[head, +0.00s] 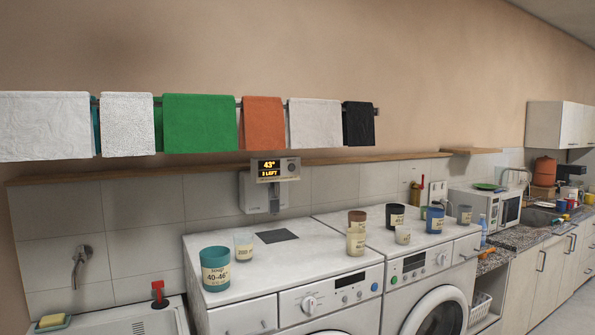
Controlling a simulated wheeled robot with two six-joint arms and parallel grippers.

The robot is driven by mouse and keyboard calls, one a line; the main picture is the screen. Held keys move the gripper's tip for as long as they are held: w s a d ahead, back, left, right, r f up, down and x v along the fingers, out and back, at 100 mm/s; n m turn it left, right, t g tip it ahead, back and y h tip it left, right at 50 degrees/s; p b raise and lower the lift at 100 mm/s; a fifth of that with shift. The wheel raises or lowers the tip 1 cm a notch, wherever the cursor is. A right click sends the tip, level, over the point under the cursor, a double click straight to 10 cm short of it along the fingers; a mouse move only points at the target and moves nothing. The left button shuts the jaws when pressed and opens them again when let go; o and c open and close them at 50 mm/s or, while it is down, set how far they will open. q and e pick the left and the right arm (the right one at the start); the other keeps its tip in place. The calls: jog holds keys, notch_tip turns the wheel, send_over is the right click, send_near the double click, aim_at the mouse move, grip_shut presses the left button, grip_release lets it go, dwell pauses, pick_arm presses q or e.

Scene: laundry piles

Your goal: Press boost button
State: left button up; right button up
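A wall unit with a lit display (268,170) hangs above the left washing machine and reads "43°" and "3 LEFT". A small round detail shows at the right of its face, too small to identify. A white box (254,196) is on the wall beneath it. The right machine (330,221) has a similar panel. I cannot read the word "boost" on any button. Neither of my grippers is in view.
A teal tub (215,269) labelled "40-46°" and several cups stand on the machines. A dark square (276,236) lies on the left machine's top. Towels (200,122) hang on a rail above a wooden shelf (200,171). A sink with a red-handled item (158,292) is at lower left.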

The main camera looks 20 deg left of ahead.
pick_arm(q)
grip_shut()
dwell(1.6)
